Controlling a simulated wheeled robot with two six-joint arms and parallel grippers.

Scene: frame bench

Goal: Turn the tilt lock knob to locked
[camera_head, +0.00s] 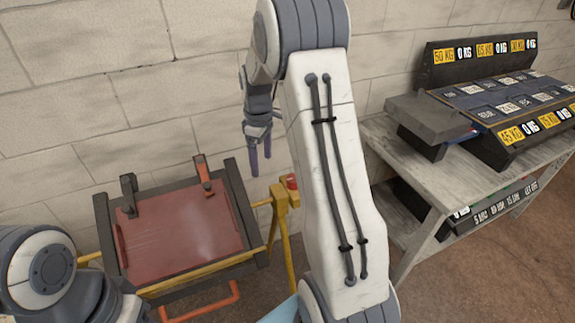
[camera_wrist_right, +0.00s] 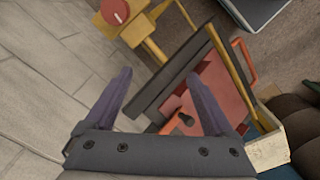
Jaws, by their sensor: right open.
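The red tilt lock knob (camera_head: 291,182) sits on a yellow block at the right side of the frame bench, partly hidden behind my right arm in the head view. In the right wrist view the knob (camera_wrist_right: 115,11) is near the top edge, with a pale mark across its face. My right gripper (camera_head: 261,160) points down, up and left of the knob and apart from it. Its two fingers are spread and empty in the right wrist view (camera_wrist_right: 160,76). My left arm shows at the lower left, but its gripper is not in view.
The bench's tilted red panel (camera_head: 185,235) has dark rails, upright clamps and an orange handle (camera_head: 202,303) in front. A block wall (camera_head: 110,100) stands behind. A grey shelf table (camera_head: 425,180) with weight racks (camera_head: 500,100) stands at right.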

